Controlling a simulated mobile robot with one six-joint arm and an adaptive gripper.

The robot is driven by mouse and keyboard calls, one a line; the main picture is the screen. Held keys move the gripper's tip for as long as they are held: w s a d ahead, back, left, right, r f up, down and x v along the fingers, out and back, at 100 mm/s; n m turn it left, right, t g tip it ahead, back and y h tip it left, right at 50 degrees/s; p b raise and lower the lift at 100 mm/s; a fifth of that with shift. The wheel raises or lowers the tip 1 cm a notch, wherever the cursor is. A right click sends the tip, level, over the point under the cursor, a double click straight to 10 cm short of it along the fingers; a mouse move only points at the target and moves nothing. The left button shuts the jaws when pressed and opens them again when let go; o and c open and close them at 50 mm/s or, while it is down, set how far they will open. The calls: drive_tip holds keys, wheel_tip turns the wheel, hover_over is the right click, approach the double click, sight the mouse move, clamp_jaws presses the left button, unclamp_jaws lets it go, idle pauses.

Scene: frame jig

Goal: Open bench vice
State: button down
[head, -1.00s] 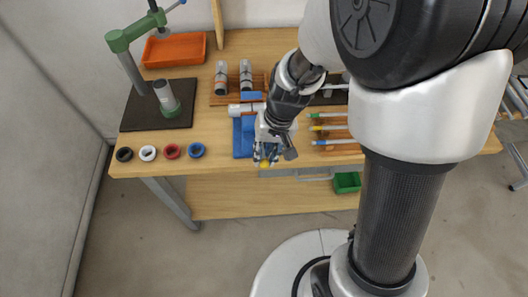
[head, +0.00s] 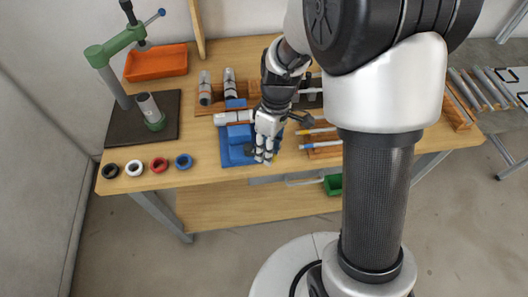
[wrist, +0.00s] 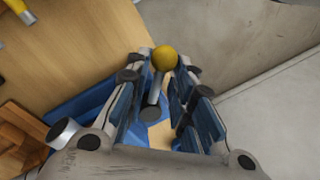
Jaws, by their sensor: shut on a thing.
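The blue bench vice (head: 232,150) is on the front edge of the bench, partly hidden behind my gripper. In the wrist view its blue body (wrist: 90,105) lies below my fingers. A grey handle bar with a yellow ball end (wrist: 165,58) shows between my fingers in that view. My gripper (head: 263,157) is at the vice's front, and it is shut on the handle (wrist: 154,90). The fingers (wrist: 160,85) stand on either side of the bar, with the ball just beyond the tips. The jaw gap is not clear.
Black, white, red and blue rings (head: 184,161) lie along the front left edge. A green press (head: 153,115) stands on a dark mat, with an orange tray (head: 155,64) behind. Grey cylinders (head: 229,84) stand in a wooden rack. Handled tools (head: 318,145) lie to the right.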

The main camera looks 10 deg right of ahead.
drive_tip(key=w+n, duration=0.1)
drive_tip(key=n, duration=0.1)
drive_tip(key=d+n+p, duration=0.1)
drive_tip(key=shift+w+r+n+h, duration=0.1)
drive_tip(key=shift+w+n+h, duration=0.2)
drive_tip(key=shift+w+n, duration=0.1)
drive_tip(key=shift+w+n+g+h+p, duration=0.15)
drive_tip(key=shift+w+n+p, duration=0.35)
drive_tip(key=shift+n, duration=0.4)
drive_tip(key=shift+w+n+g+h+p, duration=0.15)
drive_tip(key=shift+w+n+p, duration=0.25)
drive_tip(key=shift+n, duration=0.5)
drive_tip(key=shift+w, duration=0.15)
drive_tip(key=c, duration=1.4)
unclamp_jaws()
wheel_tip(320, 180, up, 12)
drive_tip(key=w, duration=0.2)
drive_tip(key=shift+w+d+f, duration=0.1)
drive_tip(key=shift+d+f, duration=0.05)
drive_tip(key=shift+f, duration=0.05)
